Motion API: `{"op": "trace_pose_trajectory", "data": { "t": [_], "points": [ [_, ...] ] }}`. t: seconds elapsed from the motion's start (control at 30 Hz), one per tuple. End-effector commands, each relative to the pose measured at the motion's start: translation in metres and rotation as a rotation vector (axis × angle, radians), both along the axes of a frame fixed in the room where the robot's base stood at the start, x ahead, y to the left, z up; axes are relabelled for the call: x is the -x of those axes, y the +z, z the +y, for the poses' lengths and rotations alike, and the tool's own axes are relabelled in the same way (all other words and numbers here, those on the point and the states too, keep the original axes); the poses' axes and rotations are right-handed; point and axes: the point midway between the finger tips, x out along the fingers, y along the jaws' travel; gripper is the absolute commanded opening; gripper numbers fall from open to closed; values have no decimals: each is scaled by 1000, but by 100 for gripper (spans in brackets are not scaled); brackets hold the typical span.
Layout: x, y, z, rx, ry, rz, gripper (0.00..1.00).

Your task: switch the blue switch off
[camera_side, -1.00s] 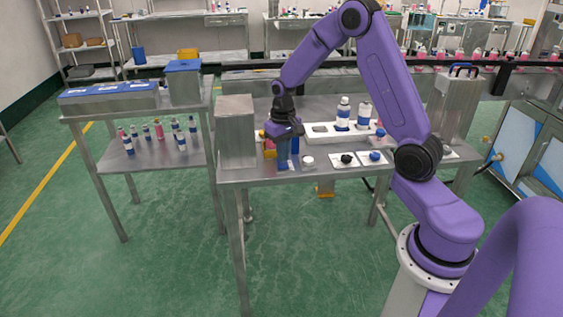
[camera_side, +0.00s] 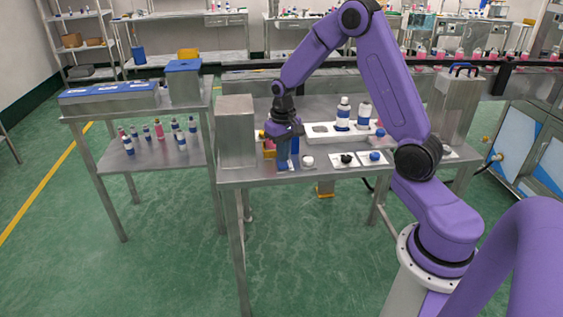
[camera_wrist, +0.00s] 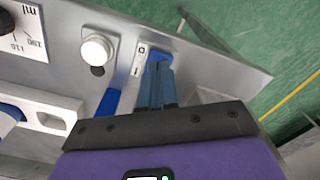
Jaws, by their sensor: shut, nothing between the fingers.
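The blue switch (camera_wrist: 153,57) shows in the wrist view near the table's front edge, beside a white label (camera_wrist: 139,60) marked O and I. My gripper (camera_wrist: 162,72) is shut and empty, with its fingertips right at the switch. The fingers hide part of the switch, so I cannot tell which way it is set or whether they touch it. In the side view my gripper (camera_side: 287,160) points down at the front left of the steel table, and the switch is hard to make out there.
A white round knob (camera_wrist: 96,49), a blue bar (camera_wrist: 108,103) and a dial plate (camera_wrist: 22,30) lie beside the switch. In the side view a steel box (camera_side: 236,130) stands close on the left. Bottles (camera_side: 343,115) stand in a white holder behind.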

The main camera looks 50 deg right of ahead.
Motion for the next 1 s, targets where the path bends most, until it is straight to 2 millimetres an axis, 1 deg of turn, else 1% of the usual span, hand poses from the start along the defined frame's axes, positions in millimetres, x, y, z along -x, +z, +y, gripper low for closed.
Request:
{"op": "trace_pose_trajectory", "data": {
  "t": [1.0],
  "points": [
    [0,-12,0,0,0,1,0]
  ]
}}
